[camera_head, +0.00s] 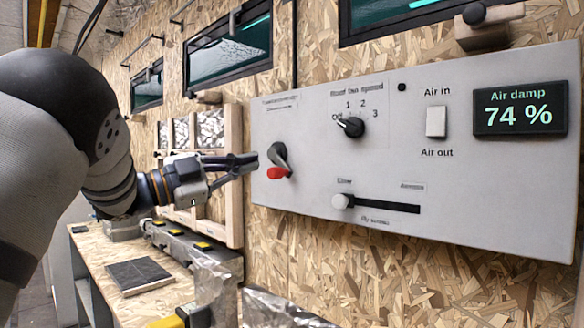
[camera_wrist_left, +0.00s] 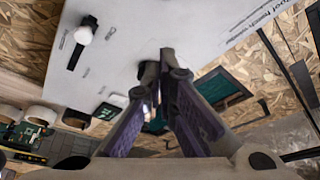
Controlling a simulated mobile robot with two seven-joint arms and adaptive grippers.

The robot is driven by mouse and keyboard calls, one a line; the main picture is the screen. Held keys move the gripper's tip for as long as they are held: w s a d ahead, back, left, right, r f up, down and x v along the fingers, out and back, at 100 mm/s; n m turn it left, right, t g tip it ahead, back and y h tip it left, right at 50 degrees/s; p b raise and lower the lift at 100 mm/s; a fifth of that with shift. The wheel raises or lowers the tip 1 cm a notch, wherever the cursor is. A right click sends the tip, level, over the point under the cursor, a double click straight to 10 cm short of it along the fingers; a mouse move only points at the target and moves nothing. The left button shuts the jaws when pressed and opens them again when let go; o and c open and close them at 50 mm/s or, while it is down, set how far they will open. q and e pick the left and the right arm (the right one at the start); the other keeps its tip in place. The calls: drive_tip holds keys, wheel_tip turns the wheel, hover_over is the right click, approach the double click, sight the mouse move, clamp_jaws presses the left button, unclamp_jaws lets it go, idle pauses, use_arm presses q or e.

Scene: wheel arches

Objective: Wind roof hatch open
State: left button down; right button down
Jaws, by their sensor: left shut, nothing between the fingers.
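The roof hatch control is a dark grey crank (camera_head: 278,156) with a red knob (camera_head: 278,172) on the left part of the pale wall panel (camera_head: 300,120). The crank's arm points down and the red knob is low. My left gripper (camera_head: 252,161) comes in from the left with its fingers together. Its tips are just left of the crank, and I cannot tell whether they touch it. In the left wrist view the fingertips (camera_wrist_left: 162,68) meet in front of the panel (camera_wrist_left: 130,30); the red knob is not visible there. The hatch itself cannot be made out.
The panel also has a fan speed dial (camera_head: 351,127), a white slider knob (camera_head: 341,201), an air switch (camera_head: 436,121) and a display (camera_head: 520,107) reading 74 %. Windows (camera_head: 229,57) are above. A wooden bench (camera_head: 112,268) with boxes stands below left.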

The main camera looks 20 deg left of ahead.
use_arm(q)
drive_tip(key=w+d, duration=0.2)
drive_tip(key=w, duration=0.6)
drive_tip(key=shift+f, duration=0.25)
use_arm(e)
drive_tip(key=shift+s+a, duration=0.15)
drive_tip(key=shift+s, duration=0.05)
use_arm(q)
drive_tip(key=shift+a, duration=0.1)
